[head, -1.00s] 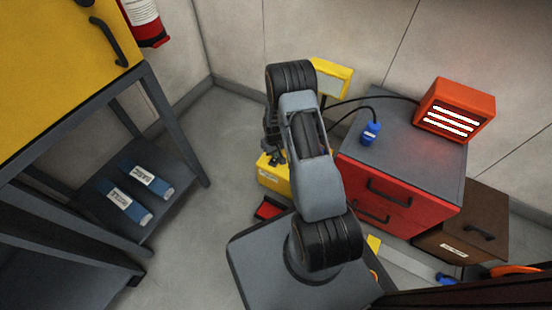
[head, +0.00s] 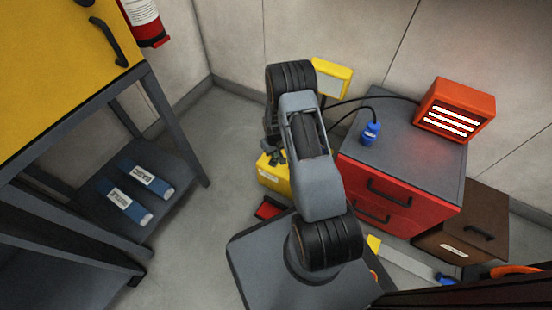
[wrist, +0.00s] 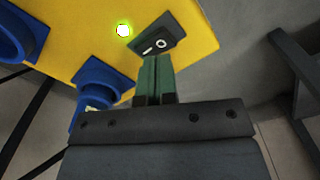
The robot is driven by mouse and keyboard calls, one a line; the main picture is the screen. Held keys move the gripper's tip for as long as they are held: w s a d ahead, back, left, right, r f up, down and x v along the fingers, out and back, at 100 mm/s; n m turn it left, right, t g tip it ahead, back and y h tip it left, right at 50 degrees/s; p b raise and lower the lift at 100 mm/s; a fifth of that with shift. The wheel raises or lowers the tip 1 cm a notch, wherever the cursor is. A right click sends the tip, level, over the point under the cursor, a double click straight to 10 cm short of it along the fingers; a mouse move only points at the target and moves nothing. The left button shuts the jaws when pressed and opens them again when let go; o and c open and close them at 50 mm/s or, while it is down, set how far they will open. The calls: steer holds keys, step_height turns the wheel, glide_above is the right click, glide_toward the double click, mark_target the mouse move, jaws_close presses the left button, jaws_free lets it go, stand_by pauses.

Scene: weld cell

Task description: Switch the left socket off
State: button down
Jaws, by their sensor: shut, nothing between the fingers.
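A yellow box (head: 270,178) stands on the floor beyond my base, partly hidden by my arm. In the wrist view its yellow face (wrist: 205,40) carries a dark rocker switch (wrist: 160,44) with white marks and a lit green lamp (wrist: 123,30) beside it. Two blue sockets, one at the left edge (wrist: 14,38) and one nearer the middle (wrist: 103,78), show on the box. My gripper (wrist: 156,58) is shut and empty, its green fingertips at the near edge of the switch. I cannot tell whether they touch it. The fingers cover part of the switch surround.
A red drawer cabinet (head: 395,190) stands right of the box, with a blue plug (head: 370,133) and a glowing orange heater (head: 453,110) on top. A dark cable runs behind my arm. A shelf rack (head: 175,175) stands left, with clear floor between.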

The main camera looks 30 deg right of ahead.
steer(key=shift+f+b, duration=1.35)
steer(key=shift+f, duration=0.4)
stand_by(0.7)
steer(key=shift+r, duration=0.15)
steer(key=shift+r+p, duration=2.6)
steer(key=shift+r, duration=0.75)
